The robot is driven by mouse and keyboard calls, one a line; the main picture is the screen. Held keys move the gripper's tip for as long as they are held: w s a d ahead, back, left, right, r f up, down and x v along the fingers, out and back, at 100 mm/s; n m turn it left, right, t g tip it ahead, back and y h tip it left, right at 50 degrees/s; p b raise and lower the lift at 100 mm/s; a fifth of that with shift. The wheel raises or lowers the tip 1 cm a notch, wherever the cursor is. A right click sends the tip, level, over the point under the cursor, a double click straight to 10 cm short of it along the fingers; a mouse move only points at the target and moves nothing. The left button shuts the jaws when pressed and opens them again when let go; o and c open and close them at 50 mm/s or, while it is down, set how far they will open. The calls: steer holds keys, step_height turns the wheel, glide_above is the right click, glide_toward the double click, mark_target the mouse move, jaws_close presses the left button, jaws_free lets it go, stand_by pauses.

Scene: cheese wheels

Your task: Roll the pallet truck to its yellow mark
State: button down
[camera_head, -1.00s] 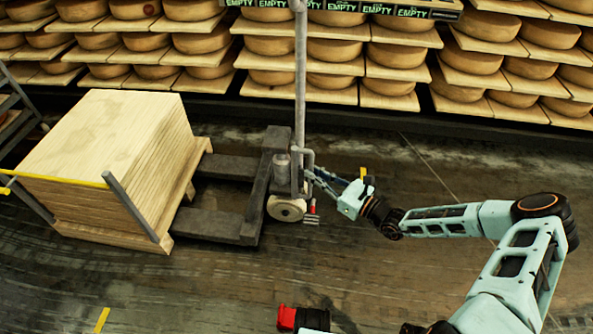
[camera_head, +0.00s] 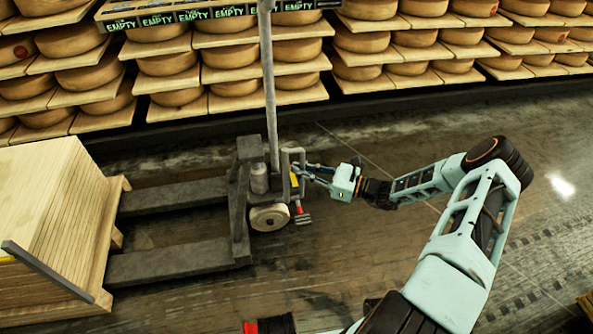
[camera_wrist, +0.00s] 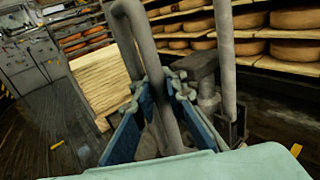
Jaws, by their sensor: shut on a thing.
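The grey pallet truck (camera_head: 180,258) stands on the floor with its two forks pointing left and its tall mast upright. My gripper (camera_head: 308,172) is at its right side, shut on the grey bent handle bar (camera_head: 287,160). In the wrist view the blue fingers of my gripper (camera_wrist: 165,78) close around the handle bar (camera_wrist: 128,40).
Shelves of cheese wheels (camera_head: 175,62) line the back wall. The floor (camera_head: 420,130) right of the truck is clear.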

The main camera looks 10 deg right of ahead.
steer(key=shift+s+a+r, duration=0.1)
steer(key=shift+s+a, duration=0.15)
steer(key=shift+a, duration=0.05)
steer(key=c, duration=2.3)
jaws_free()
steer(key=shift+o, duration=0.2)
steer(key=shift+d, duration=0.1)
steer(key=v, duration=1.2)
